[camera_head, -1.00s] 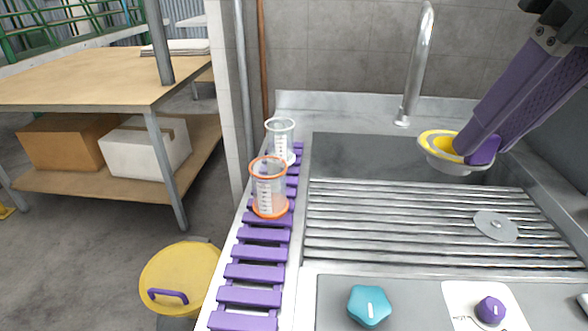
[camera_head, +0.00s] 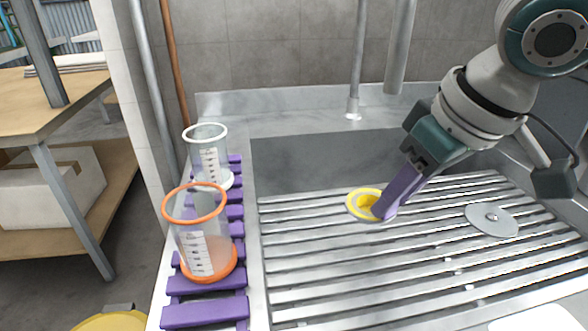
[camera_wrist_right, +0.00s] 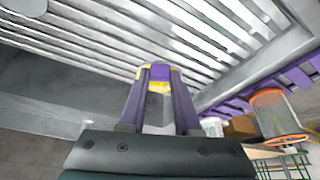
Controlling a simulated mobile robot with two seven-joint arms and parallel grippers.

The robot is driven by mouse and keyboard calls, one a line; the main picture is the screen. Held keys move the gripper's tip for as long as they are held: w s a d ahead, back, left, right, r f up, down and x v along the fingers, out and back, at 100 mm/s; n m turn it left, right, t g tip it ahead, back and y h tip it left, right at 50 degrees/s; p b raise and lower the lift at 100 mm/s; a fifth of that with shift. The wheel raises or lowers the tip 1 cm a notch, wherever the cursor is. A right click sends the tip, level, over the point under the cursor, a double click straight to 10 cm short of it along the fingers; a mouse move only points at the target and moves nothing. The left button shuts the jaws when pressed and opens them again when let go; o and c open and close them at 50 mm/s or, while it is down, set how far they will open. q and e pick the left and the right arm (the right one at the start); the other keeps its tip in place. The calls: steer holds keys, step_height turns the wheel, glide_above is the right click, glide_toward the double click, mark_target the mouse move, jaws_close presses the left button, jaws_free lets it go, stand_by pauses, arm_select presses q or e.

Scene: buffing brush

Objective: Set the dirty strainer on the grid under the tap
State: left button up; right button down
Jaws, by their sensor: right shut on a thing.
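The strainer (camera_head: 362,196), a small round yellow piece with a pale rim, is at the back edge of the metal grid (camera_head: 330,262) in the sink. My right gripper (camera_head: 386,208) is shut on its right side with purple fingers. The strainer also shows between the fingertips in the right wrist view (camera_wrist_right: 158,86), mostly hidden by them. I cannot tell whether its underside touches the grid bars. The grey tap (camera_head: 357,70) rises behind the basin, and its spout end (camera_head: 400,60) hangs above and behind the strainer. My left gripper is not in view.
An orange-rimmed clear beaker (camera_head: 198,240) and a white-rimmed one (camera_head: 207,155) stand on a purple slatted rack (camera_head: 205,314) at the left. A round metal disc (camera_head: 492,221) lies on the grid at the right.

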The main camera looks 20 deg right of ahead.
mark_target(391, 218)
step_height(391, 218, down, 4)
steer(key=shift+f+b, duration=0.1)
steer(key=shift+b, duration=0.35)
steer(key=c, duration=0.6)
jaws_free()
steer(key=shift+f, duration=0.1)
steer(key=shift+r, duration=0.45)
steer(key=p+v, duration=0.3)
steer(key=v, duration=0.8)
steer(key=shift+s+d+r, duration=0.1)
steer(key=shift+s+r, duration=0.05)
